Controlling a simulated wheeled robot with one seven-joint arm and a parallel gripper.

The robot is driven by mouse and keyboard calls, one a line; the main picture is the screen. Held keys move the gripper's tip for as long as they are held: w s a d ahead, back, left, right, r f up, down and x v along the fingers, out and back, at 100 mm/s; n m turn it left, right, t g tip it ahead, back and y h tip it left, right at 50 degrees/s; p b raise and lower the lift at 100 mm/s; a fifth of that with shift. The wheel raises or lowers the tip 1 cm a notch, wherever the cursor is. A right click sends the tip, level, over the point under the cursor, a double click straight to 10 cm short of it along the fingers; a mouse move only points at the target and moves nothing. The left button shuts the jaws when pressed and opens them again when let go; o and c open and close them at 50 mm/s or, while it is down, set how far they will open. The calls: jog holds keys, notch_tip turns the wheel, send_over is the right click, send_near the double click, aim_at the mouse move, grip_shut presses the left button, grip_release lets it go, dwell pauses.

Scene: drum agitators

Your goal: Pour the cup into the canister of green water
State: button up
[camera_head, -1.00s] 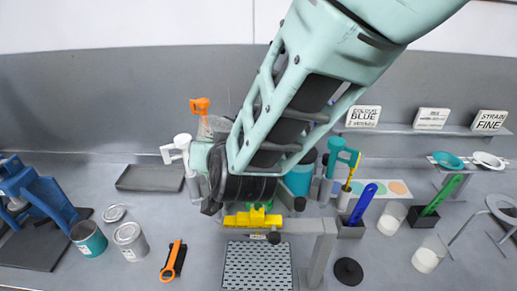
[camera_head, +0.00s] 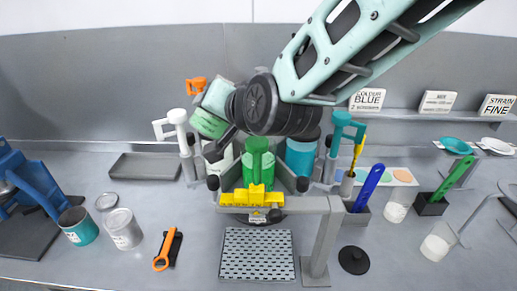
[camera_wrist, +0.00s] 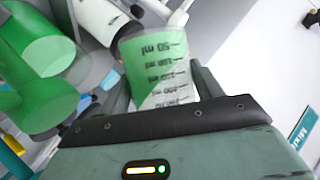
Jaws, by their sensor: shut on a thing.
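The clear graduated cup (camera_head: 211,108) is tilted in the head view, with green liquid (camera_head: 207,124) in its lower part. My gripper (camera_head: 230,115) is shut on the cup. In the wrist view, the cup (camera_wrist: 152,62) shows its ml marks and a slanted liquid line between my gripper's fingers (camera_wrist: 163,95). The canister of green water (camera_head: 258,165) stands upright in the agitator rack, below and right of the cup. A green see-through vessel, seemingly this canister, shows at the left of the wrist view (camera_wrist: 42,58). I see no stream between cup and canister.
A white clamp head (camera_head: 176,117) stands left of the canister and a teal one (camera_head: 343,122) right. A teal canister (camera_head: 300,156) is beside the green one. A yellow bar (camera_head: 252,197) and grey frame (camera_head: 322,240) stand in front. A grey tray (camera_head: 145,167) lies left.

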jog(key=shift+w+d+r+m+y+b, duration=0.1)
jog(key=shift+r+m+y+b, duration=0.3)
jog(key=shift+b, duration=0.7)
dwell(0.4)
jog(key=shift+f+m+y+b, duration=0.25)
jog(key=shift+m+y+b, duration=0.25)
jog(key=shift+b, duration=1.4)
jog(key=shift+r+m+g+y, duration=0.4)
jog(key=shift+r+m, duration=0.15)
jog(key=shift+m, duration=0.15)
dwell(2.0)
jog(key=shift+f+m+p, duration=0.15)
jog(key=shift+m+p, duration=0.15)
jog(key=shift+p, duration=0.2)
dwell(1.3)
